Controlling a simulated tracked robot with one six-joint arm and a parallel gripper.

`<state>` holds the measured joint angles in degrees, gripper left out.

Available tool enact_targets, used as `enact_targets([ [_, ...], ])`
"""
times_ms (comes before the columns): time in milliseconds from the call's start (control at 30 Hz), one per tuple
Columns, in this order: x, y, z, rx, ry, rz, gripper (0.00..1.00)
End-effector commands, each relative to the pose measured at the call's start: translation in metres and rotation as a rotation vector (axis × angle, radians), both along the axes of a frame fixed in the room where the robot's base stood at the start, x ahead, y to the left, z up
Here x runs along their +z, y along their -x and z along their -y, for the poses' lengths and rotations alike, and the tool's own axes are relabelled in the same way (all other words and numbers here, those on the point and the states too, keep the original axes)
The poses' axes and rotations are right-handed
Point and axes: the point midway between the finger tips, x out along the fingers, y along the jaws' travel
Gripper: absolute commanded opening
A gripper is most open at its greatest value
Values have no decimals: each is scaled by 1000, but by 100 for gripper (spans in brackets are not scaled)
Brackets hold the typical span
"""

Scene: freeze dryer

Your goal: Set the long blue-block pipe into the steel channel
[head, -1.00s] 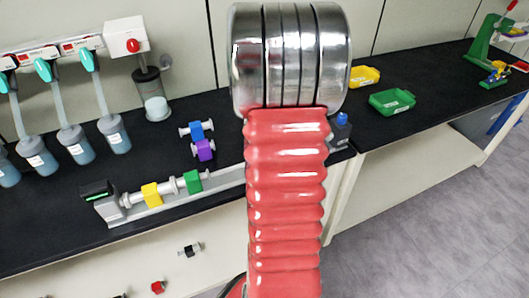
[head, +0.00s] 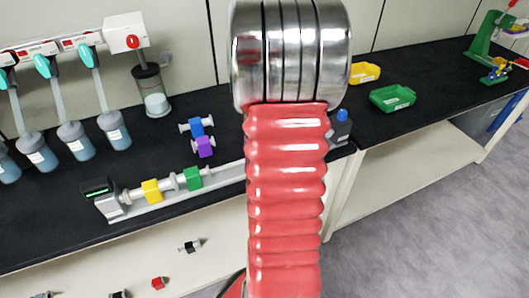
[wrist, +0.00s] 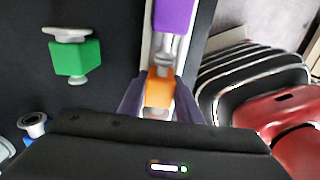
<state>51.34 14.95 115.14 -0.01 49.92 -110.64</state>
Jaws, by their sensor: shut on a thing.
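In the head view a blue-block pipe (head: 195,127) with pale flanged ends lies on the black bench, close behind a purple-block pipe (head: 204,146). The steel channel (head: 160,207) runs along the bench front and passes out of sight behind my arm; a yellow-block piece (head: 152,190) and a green-block piece (head: 193,178) sit along it. In the wrist view my gripper (wrist: 160,90) is shut on an orange block (wrist: 159,88), at a pale strip that looks like the channel (wrist: 147,45). A purple block (wrist: 174,14) is just beyond it. My gripper is hidden in the head view.
A green-block pipe (wrist: 75,57) stands left of my gripper in the wrist view. A ringed part (wrist: 33,123) and some blue show at lower left, unclear. Bottles (head: 115,130) stand at the bench's back left; yellow (head: 365,72) and green (head: 392,97) trays lie right.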

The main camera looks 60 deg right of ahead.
Motion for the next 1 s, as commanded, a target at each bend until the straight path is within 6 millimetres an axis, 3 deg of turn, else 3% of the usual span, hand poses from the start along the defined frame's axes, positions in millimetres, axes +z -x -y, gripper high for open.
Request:
enact_targets([
  [767,0,2,3,0,1,0,2],
  [800,0,2,3,0,1,0,32],
  [1000,0,2,3,0,0,0,46],
])
